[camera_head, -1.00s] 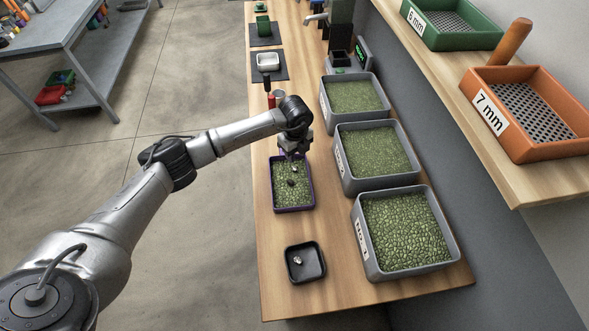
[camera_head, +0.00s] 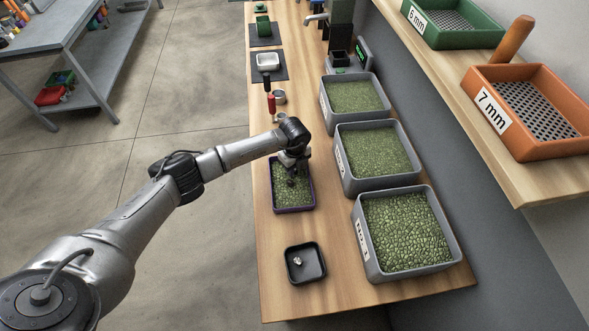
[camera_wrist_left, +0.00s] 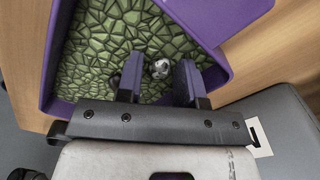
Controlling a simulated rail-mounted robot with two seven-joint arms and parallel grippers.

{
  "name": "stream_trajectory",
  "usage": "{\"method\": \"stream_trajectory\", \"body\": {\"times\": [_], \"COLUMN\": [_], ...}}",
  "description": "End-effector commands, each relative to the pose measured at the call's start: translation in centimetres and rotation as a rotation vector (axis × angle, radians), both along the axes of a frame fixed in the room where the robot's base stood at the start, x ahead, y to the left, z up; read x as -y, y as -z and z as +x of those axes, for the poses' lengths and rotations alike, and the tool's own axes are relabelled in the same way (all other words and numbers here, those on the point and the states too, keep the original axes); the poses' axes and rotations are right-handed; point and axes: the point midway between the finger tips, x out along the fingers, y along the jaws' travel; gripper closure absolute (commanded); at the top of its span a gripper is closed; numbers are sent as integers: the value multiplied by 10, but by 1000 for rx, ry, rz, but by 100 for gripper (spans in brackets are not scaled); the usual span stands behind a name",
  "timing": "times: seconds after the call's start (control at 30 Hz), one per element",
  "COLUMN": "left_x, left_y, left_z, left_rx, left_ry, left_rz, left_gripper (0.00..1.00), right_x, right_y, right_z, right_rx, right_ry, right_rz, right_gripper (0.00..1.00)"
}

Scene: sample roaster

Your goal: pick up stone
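The purple tray (camera_head: 293,211) holds green beans. In the left wrist view, a grey, speckled stone (camera_wrist_left: 160,69) lies on the beans, and the purple tray wall (camera_wrist_left: 226,20) runs beside it. My left gripper (camera_head: 291,182) is low over this tray. In the left wrist view, the gripper (camera_wrist_left: 160,78) is open, with one finger on each side of the stone and gaps visible. The gripper hides the stone in the head view. Another pale stone (camera_head: 297,261) lies in a small black tray (camera_head: 305,278) in front. My right gripper is not in view.
Three grey bins (camera_head: 410,270) of beans stand to the right of the purple tray. A red-handled tool (camera_head: 271,103) and a small metal cup (camera_head: 279,97) lie behind it. A shelf with an orange sieve (camera_head: 500,120) is at the right.

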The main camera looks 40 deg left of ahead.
Motion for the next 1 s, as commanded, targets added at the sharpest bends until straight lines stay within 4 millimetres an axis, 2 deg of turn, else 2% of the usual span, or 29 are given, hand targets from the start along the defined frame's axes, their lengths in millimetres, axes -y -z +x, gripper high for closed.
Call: {"method": "stream_trajectory", "body": {"times": [0.13, 0.5, 0.77, 0.87, 1.0], "left_x": [0, 0, 0, -1, -1], "left_y": [0, 0, -3, -12, -37], "left_z": [0, 0, 0, 1, 1], "left_rx": [0, 0, 0, 2, 4], "left_ry": [0, 0, 0, 0, 1], "left_rz": [0, 0, 1, 1, 1], "left_gripper": [67, 100, 100, 100, 100], "right_x": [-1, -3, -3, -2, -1], "right_y": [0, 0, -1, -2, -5], "right_z": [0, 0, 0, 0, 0], "right_rx": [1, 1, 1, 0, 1], "right_ry": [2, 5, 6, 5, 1], "right_rz": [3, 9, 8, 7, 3], "right_gripper": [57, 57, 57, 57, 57]}}
